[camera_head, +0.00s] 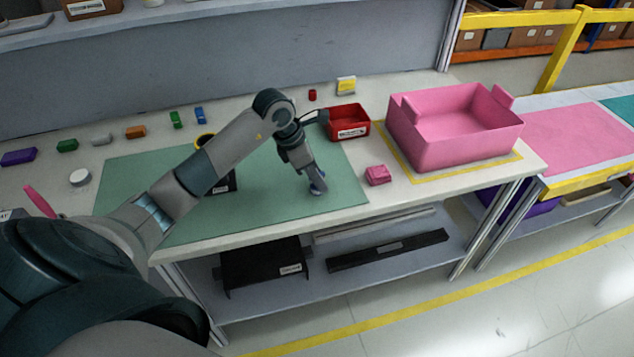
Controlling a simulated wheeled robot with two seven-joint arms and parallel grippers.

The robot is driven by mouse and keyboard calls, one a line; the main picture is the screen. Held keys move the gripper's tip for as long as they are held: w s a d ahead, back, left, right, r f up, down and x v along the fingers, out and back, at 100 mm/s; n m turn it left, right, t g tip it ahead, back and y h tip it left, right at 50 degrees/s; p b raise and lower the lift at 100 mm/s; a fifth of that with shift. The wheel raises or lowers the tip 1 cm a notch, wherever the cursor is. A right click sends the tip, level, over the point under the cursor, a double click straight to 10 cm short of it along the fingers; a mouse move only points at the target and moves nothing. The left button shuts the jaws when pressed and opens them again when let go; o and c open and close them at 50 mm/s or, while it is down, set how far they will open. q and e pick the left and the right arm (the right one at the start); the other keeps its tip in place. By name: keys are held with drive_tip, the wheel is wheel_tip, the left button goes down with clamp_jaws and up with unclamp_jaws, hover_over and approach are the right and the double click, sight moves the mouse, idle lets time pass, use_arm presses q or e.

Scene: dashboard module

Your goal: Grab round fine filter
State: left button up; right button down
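My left arm reaches in from the left across the table, and its gripper (316,187) points down over the front right of the green mat (270,212). A small blue and pale patch shows at the fingertips; I cannot tell if it is part of the gripper or a held thing, nor if the fingers are open or shut. A small white round piece (80,177) lies on the table left of the mat, far from the gripper. I cannot tell which thing is the round fine filter. My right gripper is not in view.
A red bin (348,123) stands behind and right of the gripper. A pink block (377,175) lies right of the mat. A large pink crate (455,150) stands at the table's right end. Several small coloured pieces line the back. A dark item (226,184) is partly behind my arm.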

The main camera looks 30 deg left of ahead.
use_arm(q)
clamp_jaws()
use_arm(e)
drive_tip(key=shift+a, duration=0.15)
use_arm(q)
drive_tip(key=shift+r, duration=0.1)
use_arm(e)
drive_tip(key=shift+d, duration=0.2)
